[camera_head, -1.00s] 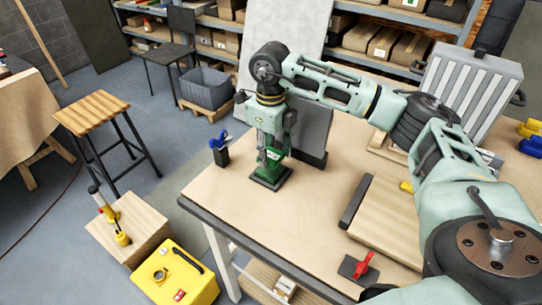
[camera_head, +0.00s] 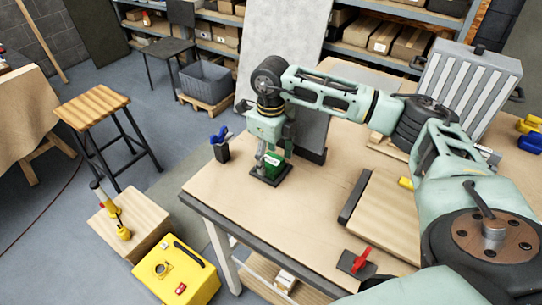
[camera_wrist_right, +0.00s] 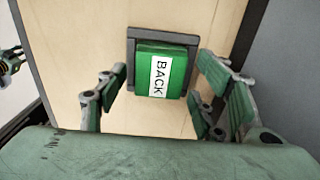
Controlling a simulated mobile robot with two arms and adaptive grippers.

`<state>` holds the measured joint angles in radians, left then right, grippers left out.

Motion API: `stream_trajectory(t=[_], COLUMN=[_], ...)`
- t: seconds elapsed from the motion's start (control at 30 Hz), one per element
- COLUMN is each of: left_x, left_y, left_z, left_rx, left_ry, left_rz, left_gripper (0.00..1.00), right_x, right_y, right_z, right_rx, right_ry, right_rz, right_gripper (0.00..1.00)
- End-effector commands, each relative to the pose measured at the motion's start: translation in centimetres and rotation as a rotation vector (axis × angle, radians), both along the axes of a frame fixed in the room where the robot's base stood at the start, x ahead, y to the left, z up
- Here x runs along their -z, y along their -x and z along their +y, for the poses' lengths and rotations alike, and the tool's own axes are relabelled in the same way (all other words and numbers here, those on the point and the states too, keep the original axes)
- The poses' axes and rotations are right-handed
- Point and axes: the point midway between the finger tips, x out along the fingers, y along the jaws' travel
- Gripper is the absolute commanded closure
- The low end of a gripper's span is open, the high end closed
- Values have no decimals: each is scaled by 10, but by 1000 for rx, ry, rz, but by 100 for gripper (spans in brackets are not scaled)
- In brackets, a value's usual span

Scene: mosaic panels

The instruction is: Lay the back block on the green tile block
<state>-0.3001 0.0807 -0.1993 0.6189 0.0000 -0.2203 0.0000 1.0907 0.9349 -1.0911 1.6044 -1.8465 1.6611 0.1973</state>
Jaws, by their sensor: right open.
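A green block with a white label reading BACK (camera_wrist_right: 161,77) sits between the fingers of my right gripper in the wrist view. The block also shows on the table in the head view (camera_head: 273,162). A dark square base (camera_wrist_right: 131,78) frames it below. I cannot tell whether a separate green tile block lies under it. My right gripper (camera_head: 270,151) is open above the block. In the wrist view its fingers (camera_wrist_right: 160,90) stand wide apart, with visible gaps to both sides of the block. My left gripper is out of view.
A black holder with blue handles (camera_head: 221,150) stands left of the base. A dark upright panel (camera_head: 314,135) stands behind. A wooden board (camera_head: 385,215) and a red-handled clamp (camera_head: 360,262) lie to the right. Bare tabletop (camera_head: 310,190) lies between.

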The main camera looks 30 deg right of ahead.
Motion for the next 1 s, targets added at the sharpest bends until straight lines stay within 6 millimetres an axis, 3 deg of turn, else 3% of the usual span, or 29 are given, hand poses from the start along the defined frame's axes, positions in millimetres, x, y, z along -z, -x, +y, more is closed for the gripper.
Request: stream_trajectory(t=[0.27,0.37,0.73,1.0], left_x=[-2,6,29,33], left_y=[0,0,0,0], left_z=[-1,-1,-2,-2], left_rx=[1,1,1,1], left_ry=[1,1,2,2], left_rz=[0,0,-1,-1], left_gripper=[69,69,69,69], right_x=[-6,-20,-97,-123], right_y=[-1,-2,-2,0], right_z=[0,0,0,0], right_rx=[0,0,0,-1], right_ry=[-1,0,-1,0], right_rz=[-2,-6,-6,-1], right_gripper=[38,38,38,38])
